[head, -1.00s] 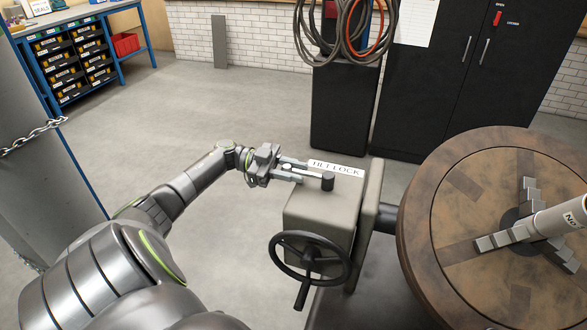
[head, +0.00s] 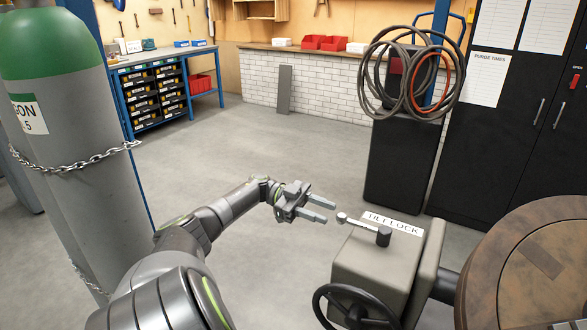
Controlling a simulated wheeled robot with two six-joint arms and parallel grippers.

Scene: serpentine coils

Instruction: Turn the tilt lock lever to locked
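The tilt lock lever is a short metal rod with a pale ball end (head: 342,217) and a dark round pivot (head: 384,236). It lies along the top of a grey-beige box, beside a white "TILT LOCK" label (head: 396,223). Its ball end points left, towards my arm, and overhangs the box's left edge. My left gripper (head: 328,211) is open and empty. Its two fingers point right at the ball end, with a small gap between fingertips and ball. No locked or unlocked mark is readable at the lever. My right gripper is out of view.
A black handwheel (head: 358,308) is on the box's near side. A round brown turntable (head: 520,262) stands at right. A chained gas cylinder (head: 85,190) stands at left. Coiled hoses (head: 412,75) hang over a black cabinet behind. The floor beyond the gripper is clear.

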